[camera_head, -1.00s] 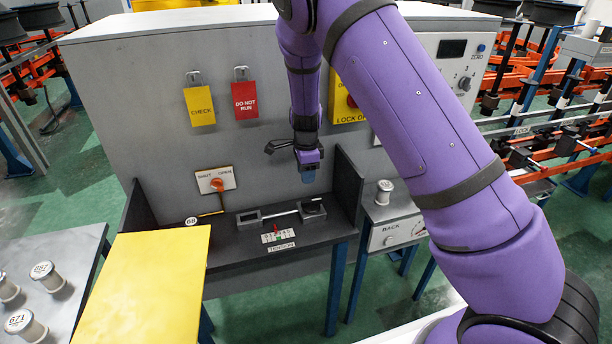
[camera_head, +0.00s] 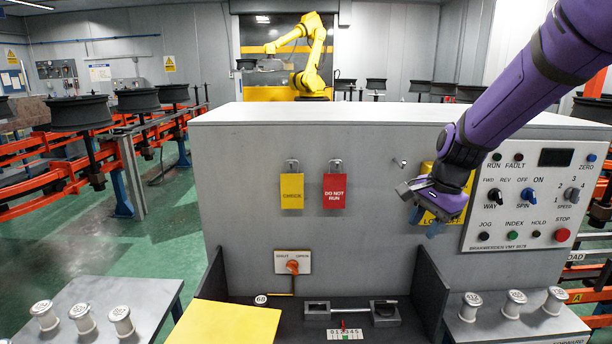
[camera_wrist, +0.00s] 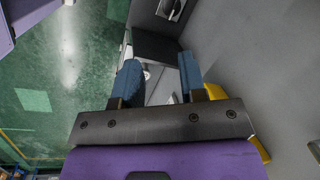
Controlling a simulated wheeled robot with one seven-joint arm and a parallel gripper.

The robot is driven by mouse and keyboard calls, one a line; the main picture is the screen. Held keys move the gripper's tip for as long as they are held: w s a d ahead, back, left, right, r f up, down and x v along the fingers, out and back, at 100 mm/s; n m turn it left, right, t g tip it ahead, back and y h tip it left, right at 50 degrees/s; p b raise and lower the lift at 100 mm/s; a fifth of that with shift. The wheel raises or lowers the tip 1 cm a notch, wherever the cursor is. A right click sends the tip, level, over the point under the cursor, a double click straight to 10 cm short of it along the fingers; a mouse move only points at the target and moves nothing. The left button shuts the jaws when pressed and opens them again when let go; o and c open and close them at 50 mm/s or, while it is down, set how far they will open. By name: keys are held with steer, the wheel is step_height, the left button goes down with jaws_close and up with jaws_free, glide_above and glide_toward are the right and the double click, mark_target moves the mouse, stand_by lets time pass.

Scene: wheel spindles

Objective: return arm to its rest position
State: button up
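My arm, purple, comes in from the upper right in the head view. My gripper (camera_head: 424,220) hangs in front of the grey cabinet (camera_head: 245,220), just left of the control panel (camera_head: 527,205), over a yellow lock-out plate (camera_head: 430,168) that it partly hides. In the wrist view my gripper (camera_wrist: 159,75) shows two blue-tipped fingers standing apart, with nothing held between them. Behind the fingers are the green floor and grey surfaces.
A dark bench (camera_head: 285,332) with upright side walls stands below. White spools stand on the side table (camera_head: 145,292) at left and the rack (camera_head: 475,325) at right. A yellow board (camera_head: 225,325) lies at the front. Yellow and red tags hang on the cabinet.

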steer(key=s+d+r+n+t+h, duration=0.1)
steer(key=s+r+n, duration=0.4)
steer(key=s, duration=0.8)
steer(key=s+d+r+n+t+h, duration=0.1)
steer(key=s+d+r+n, duration=0.3)
steer(key=s, duration=1)
step_height(320, 180, up, 3)
steer(key=shift+r+n+t, duration=0.1)
steer(key=shift+n+t, duration=0.8)
steer(key=shift+n, duration=0.3)
